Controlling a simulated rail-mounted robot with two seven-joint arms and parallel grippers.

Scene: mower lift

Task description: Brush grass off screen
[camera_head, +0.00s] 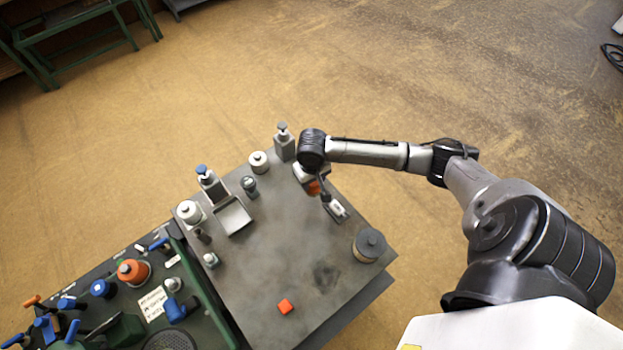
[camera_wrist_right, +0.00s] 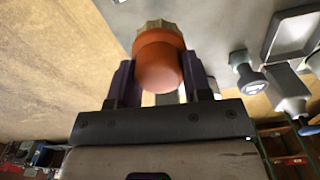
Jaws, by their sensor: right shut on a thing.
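My right gripper (camera_head: 317,187) points down over the far right part of the grey table (camera_head: 290,240). It is shut on an orange round-ended thing with a tan, ridged end, probably the brush (camera_wrist_right: 158,62). In the head view its orange part (camera_head: 313,187) shows beside the fingers. In the wrist view both dark fingers press its sides. A dark round grille (camera_head: 170,342), which may be the screen, is partly cut off at the bottom edge. I cannot make out grass on it. My left gripper is not in view.
A small grey tray (camera_head: 234,217) and several bottles and jars stand along the table's left and far edges. The green machine (camera_head: 205,300) adjoins at left. The table's middle is mostly clear.

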